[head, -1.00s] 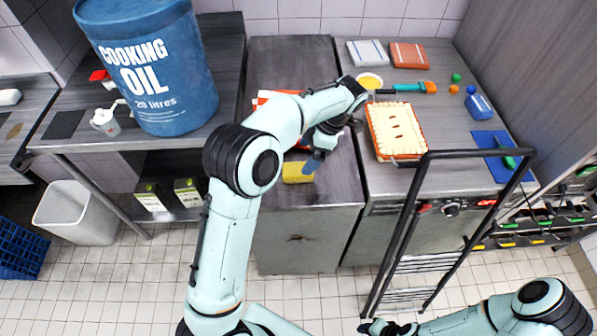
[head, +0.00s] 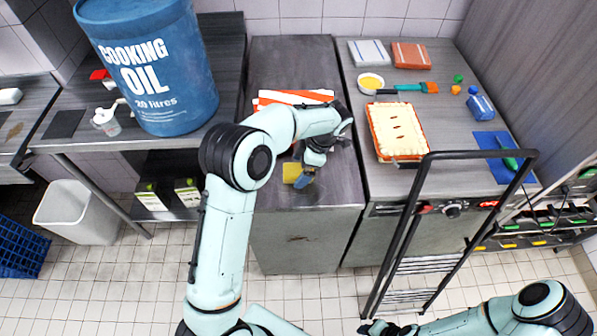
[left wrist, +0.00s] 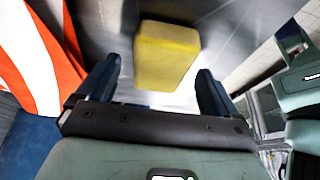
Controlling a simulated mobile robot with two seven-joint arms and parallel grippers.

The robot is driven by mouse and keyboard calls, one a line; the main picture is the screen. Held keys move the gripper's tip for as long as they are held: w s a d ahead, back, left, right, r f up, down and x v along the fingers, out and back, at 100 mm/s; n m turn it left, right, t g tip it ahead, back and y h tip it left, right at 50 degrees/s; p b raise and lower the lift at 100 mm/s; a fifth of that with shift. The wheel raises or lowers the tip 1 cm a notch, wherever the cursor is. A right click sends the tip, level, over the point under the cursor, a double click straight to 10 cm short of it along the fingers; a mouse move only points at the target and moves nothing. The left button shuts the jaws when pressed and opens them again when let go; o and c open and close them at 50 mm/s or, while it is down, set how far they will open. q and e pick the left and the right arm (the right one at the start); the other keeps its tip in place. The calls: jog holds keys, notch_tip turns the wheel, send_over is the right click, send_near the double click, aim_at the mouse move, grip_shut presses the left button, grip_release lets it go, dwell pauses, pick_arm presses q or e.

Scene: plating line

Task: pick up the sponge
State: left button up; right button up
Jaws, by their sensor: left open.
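The yellow sponge (head: 292,172) lies on the steel counter near its front edge, partly hidden by my left gripper in the head view. In the left wrist view the sponge (left wrist: 166,54) sits ahead of the fingers, roughly centred between them. My left gripper (head: 303,178) is just above and to the right of the sponge in the head view. Its two blue fingers (left wrist: 156,84) are apart with nothing held between them. My right arm comes in at the bottom right of the head view; its jaw state is not clear.
An orange-and-white striped cloth (head: 292,97) lies behind the sponge; it also shows in the left wrist view (left wrist: 38,55). A pie in a red dish (head: 397,132) stands to the right. A blue cooking oil drum (head: 150,70) stands left. A black-railed trolley (head: 415,190) stands front right.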

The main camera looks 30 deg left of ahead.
pick_arm(q)
jog(key=shift+f, duration=0.25)
dwell(0.3)
jog(key=c, duration=1.1)
